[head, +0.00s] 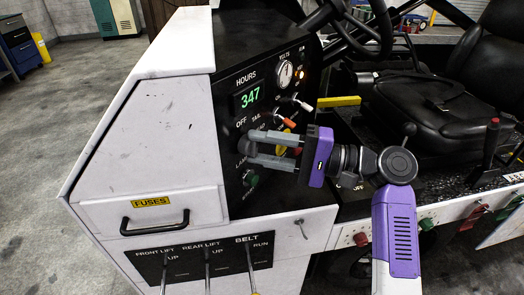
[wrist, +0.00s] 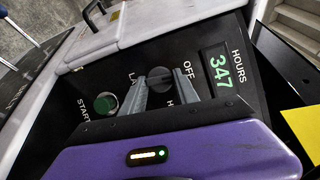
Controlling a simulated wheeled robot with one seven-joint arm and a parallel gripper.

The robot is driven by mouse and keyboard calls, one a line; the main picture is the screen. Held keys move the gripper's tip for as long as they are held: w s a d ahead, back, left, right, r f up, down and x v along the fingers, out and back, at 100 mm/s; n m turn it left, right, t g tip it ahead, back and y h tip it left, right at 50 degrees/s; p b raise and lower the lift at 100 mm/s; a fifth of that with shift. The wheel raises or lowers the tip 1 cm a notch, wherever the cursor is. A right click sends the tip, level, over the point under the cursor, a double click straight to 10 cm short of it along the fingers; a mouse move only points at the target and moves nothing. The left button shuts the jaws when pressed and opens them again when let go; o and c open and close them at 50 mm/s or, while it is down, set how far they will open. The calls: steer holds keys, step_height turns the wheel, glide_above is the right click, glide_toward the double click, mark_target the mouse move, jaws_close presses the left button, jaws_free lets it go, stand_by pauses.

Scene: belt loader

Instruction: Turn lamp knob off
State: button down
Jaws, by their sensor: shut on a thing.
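The lamp knob (wrist: 160,77) is a dark round knob on the black control panel, between the labels OFF and LAMP. My gripper (head: 251,147) reaches the panel from the right in the head view. In the wrist view its two grey fingers (wrist: 162,88) sit on either side of the knob and are shut on it. The fingers hide part of the knob and some label letters. I cannot tell clearly which mark the knob points to.
A green start button (head: 251,179) sits just below the knob. The green hours display (head: 250,96), toggle switches (head: 286,122) and a volts gauge (head: 285,74) are above. A steering wheel (head: 345,25) and black seat (head: 440,105) stand to the right.

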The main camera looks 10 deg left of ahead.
steer(key=shift+n, duration=0.6)
steer(key=shift+h, duration=0.3)
steer(key=c, duration=0.9)
jaws_free()
steer(key=d, duration=0.5)
steer(key=s+d, duration=0.1)
steer(key=d, duration=0.1)
steer(key=shift+d+b, duration=0.35)
steer(key=shift+b, duration=0.05)
steer(key=shift+d, duration=0.15)
